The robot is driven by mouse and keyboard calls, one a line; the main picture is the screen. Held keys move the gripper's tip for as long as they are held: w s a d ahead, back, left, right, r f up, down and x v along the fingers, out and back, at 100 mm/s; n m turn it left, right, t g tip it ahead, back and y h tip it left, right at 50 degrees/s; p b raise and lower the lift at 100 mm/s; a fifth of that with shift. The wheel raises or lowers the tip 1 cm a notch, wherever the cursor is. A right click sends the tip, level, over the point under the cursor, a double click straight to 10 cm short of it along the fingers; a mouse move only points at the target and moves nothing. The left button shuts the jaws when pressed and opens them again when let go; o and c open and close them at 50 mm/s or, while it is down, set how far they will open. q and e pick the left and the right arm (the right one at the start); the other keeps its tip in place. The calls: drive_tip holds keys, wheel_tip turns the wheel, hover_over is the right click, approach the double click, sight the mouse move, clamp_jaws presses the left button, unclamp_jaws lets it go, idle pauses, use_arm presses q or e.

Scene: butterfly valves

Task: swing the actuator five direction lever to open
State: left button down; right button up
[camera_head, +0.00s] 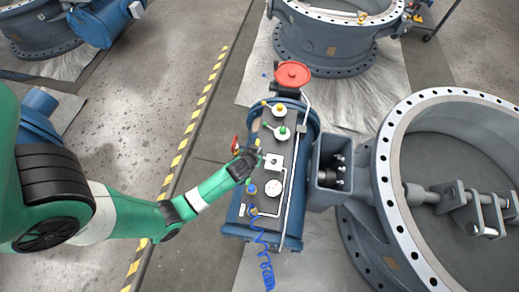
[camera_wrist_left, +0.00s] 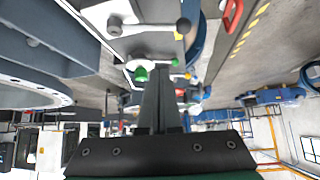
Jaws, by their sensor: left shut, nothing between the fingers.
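The actuator (camera_head: 237,218) is a dark blue cylinder with a panel on top, in the middle of the head view. A small white block (camera_head: 273,161) sits mid-panel. My left gripper (camera_head: 255,153) is at the panel's left edge, beside the white block. Its fingers (camera_wrist_left: 158,72) are shut and empty, just short of the lever; contact cannot be told. My right gripper is out of view.
The panel carries a gauge (camera_head: 272,188), a green-knobbed lever (camera_head: 283,130) and a yellow-knobbed one (camera_head: 265,104). A red handwheel (camera_head: 292,73) stands at the far end. A blue coiled hose (camera_head: 267,262) hangs in front. A large valve ring (camera_head: 386,205) blocks the right; open floor lies left.

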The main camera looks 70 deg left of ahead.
use_arm(q)
drive_tip(key=b+x, duration=0.5)
drive_tip(key=x, duration=0.4)
drive_tip(key=shift+d+f, duration=0.1)
drive_tip(key=shift+f, duration=0.1)
drive_tip(key=shift+s+d, duration=0.2)
drive_tip(key=shift+d, duration=0.05)
drive_tip(key=shift+s+d+f, duration=0.2)
drive_tip(key=shift+s+d, duration=0.9)
drive_tip(key=shift+w, duration=0.1)
